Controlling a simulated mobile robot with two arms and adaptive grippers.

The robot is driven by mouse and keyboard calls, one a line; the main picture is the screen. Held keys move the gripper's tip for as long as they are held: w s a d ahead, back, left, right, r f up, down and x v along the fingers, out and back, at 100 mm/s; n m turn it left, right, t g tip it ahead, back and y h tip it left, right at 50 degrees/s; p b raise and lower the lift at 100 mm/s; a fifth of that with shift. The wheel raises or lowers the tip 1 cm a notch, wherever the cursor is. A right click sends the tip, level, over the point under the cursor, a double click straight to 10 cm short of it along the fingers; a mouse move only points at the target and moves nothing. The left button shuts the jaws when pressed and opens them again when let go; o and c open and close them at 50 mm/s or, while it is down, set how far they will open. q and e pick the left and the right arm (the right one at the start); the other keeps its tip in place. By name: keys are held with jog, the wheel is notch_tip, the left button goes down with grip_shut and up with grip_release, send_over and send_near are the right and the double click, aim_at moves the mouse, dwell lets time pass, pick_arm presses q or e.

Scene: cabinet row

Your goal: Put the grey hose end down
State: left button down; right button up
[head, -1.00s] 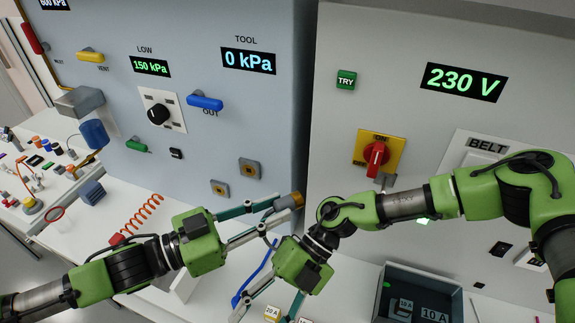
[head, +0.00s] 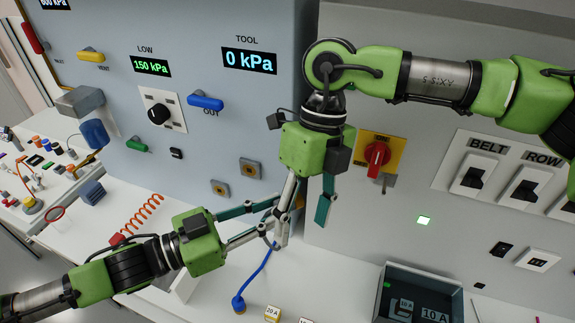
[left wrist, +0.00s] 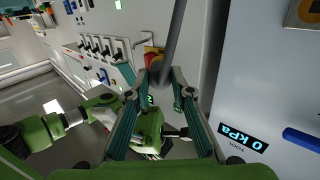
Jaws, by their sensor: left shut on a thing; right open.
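My left gripper (head: 279,215) reaches in from the left, in front of the grey-blue panel's lower right edge. It is shut on the grey hose end (left wrist: 172,42), which shows as a dark grey rod between its fingertips in the left wrist view. In the head view the fingers of my right gripper largely hide the held end. My right gripper (head: 304,212) points down from above, open, its fingers close to the left fingertips. I cannot tell whether they touch.
A blue hose with a blue end (head: 238,303) lies on the white counter below. A dark bin (head: 385,285) holding labelled pieces stands at right. An orange coiled hose (head: 138,215) is at left. A red switch (head: 376,154) sits on the panel behind.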

jog(key=w+a+r+t, duration=0.2)
jog(key=a+r, duration=0.4)
jog(key=r, duration=0.1)
jog(key=w+d, duration=0.1)
jog(key=w+d+m+h, duration=0.1)
jog(key=w+d+m+t, duration=0.1)
jog(key=shift+w+d+f, duration=0.1)
jog(key=shift+w+f, duration=0.2)
jog(key=shift+w, duration=0.05)
notch_tip(320, 180, down, 6)
jog(key=shift+w+d+f, duration=0.1)
jog(key=shift+d+f, duration=0.05)
jog(key=shift+f, duration=0.55)
jog(key=c, duration=1.2)
pick_arm(q)
jog(key=c, duration=1.7)
grip_release()
pick_arm(e)
jog(key=shift+c, duration=0.2)
